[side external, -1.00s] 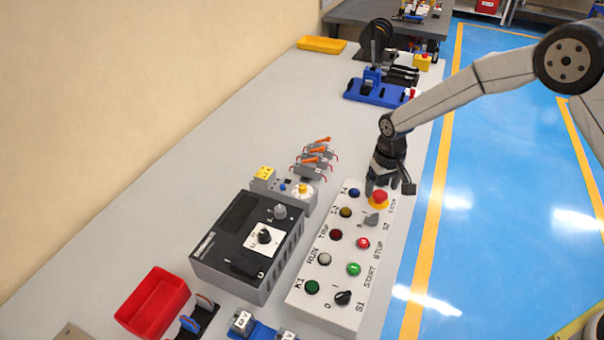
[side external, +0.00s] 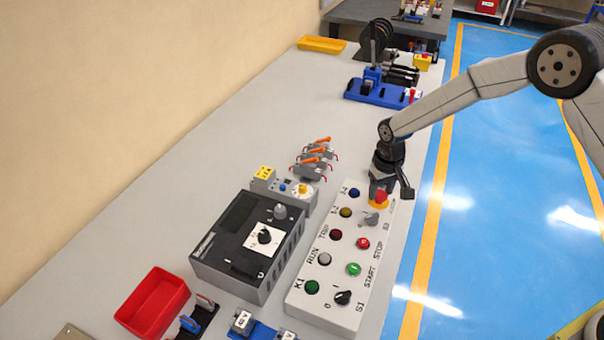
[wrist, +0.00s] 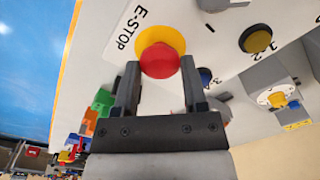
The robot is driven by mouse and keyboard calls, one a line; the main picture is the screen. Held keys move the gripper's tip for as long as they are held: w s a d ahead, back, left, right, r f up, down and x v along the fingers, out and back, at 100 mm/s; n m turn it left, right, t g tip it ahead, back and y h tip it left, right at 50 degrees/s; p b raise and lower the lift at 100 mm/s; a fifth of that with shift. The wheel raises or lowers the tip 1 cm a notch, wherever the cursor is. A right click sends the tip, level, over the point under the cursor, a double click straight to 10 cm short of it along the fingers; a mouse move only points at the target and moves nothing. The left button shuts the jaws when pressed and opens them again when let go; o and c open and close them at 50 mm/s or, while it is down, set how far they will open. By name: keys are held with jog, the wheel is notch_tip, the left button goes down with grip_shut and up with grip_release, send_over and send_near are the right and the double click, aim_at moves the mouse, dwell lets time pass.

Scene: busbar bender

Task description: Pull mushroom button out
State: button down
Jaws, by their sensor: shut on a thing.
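The red mushroom button (side external: 380,197) with its yellow collar sits at the far end of the pale control box (side external: 318,273). In the wrist view the button (wrist: 159,61) is in front of me, beside the "E-STOP" label (wrist: 129,31). My gripper (wrist: 160,70) has one finger on each side of the red head and is shut on it. In the side view my gripper (side external: 385,186) is at the button from behind and above, hiding part of it. The exact finger contact is hard to see.
The grey selector switch (side external: 371,219) is close to the button. Blue (side external: 354,193) and yellow (side external: 345,212) lamps are to its left. A black-topped unit (side external: 247,245) and small terminal devices (side external: 285,190) stand left of the box. The bench beyond is mostly clear.

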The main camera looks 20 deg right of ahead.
aim_at(381, 193)
jog(key=shift+r, duration=0.55)
jog(key=shift+c, duration=1.5)
grip_release()
jog(key=shift+r, duration=0.1)
jog(key=shift+o, duration=0.9)
notch_tip(381, 193, up, 8)
